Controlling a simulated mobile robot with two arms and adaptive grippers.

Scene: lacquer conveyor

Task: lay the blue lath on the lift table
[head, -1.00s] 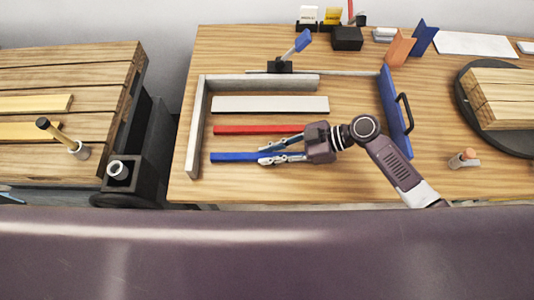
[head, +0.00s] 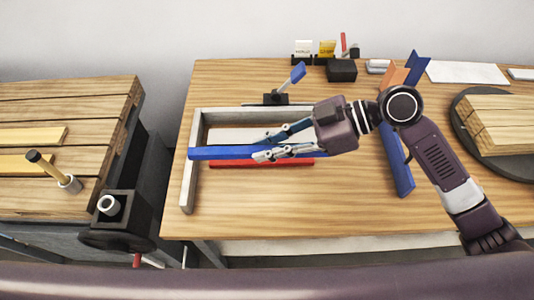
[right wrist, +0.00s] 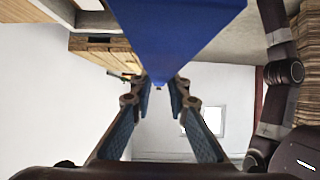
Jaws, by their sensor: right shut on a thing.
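The blue lath (head: 222,153) is long and thin and lies level in my right gripper (head: 268,146), which is shut on it near its right part. It is held above the work table, across the white and red laths in the head view. In the right wrist view the blue lath (right wrist: 175,35) runs between the fingers (right wrist: 160,88). The lift table (head: 65,150), with a slatted wooden top, stands at the left, apart from the work table. Two yellow laths (head: 30,136) lie on it. My left gripper is not in view.
A red lath (head: 262,164) and a whitish lath (head: 240,134) lie inside the grey frame (head: 188,190) on the work table. A crank post with a handle (head: 65,180) and a dark bracket (head: 118,220) stand at the lift table's right edge. A gap separates the tables.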

